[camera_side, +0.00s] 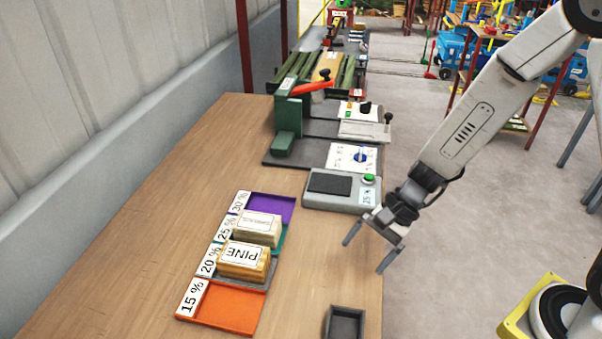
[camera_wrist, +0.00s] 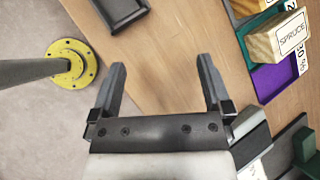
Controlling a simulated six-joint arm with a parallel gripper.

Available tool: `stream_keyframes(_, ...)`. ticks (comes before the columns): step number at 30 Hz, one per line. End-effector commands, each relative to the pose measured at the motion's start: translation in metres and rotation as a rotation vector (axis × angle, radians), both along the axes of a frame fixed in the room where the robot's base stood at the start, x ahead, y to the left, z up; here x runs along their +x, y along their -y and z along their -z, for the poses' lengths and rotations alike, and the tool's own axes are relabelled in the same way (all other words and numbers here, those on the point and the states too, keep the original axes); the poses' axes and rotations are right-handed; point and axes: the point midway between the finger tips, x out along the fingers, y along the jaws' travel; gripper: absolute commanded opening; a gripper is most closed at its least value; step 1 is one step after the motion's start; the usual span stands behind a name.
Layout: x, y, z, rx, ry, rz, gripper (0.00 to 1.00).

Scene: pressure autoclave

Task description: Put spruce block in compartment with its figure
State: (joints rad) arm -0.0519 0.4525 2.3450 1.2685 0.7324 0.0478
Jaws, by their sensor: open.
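The spruce block (camera_side: 258,227), pale wood with a white label, sits in the teal compartment (camera_side: 280,239) beside the 25 % label. In the wrist view the spruce block (camera_wrist: 279,38) is at the upper right, and its label reads SPRUCE. A small meter (camera_side: 338,190) with a dark plate and green button shows 25 %. The dark plate is empty. My gripper (camera_side: 364,256) is open and empty. It hangs near the table's right edge, right of the compartments and apart from the block. Its two fingers also show in the wrist view (camera_wrist: 161,64).
A pine block (camera_side: 243,261) sits in the grey 20 % compartment. The orange 15 % (camera_side: 231,308) and purple 30 % (camera_side: 272,206) compartments are empty. A small dark tray (camera_side: 345,322) stands at the near table edge. A green machine (camera_side: 289,125) with a red lever stands beyond the meter.

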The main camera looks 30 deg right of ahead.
Motion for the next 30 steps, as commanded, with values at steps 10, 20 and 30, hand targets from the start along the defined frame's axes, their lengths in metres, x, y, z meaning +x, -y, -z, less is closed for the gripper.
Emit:
stream_keyframes(10, -0.029, 0.051, -0.013, -0.293, 0.191, -0.392, 1.00)
stream_keyframes(20, -0.035, 0.101, -0.031, -0.569, 0.402, -0.753, 1.00)
stream_keyframes(30, -0.031, 0.128, -0.049, -0.751, 0.554, -0.999, 1.00)
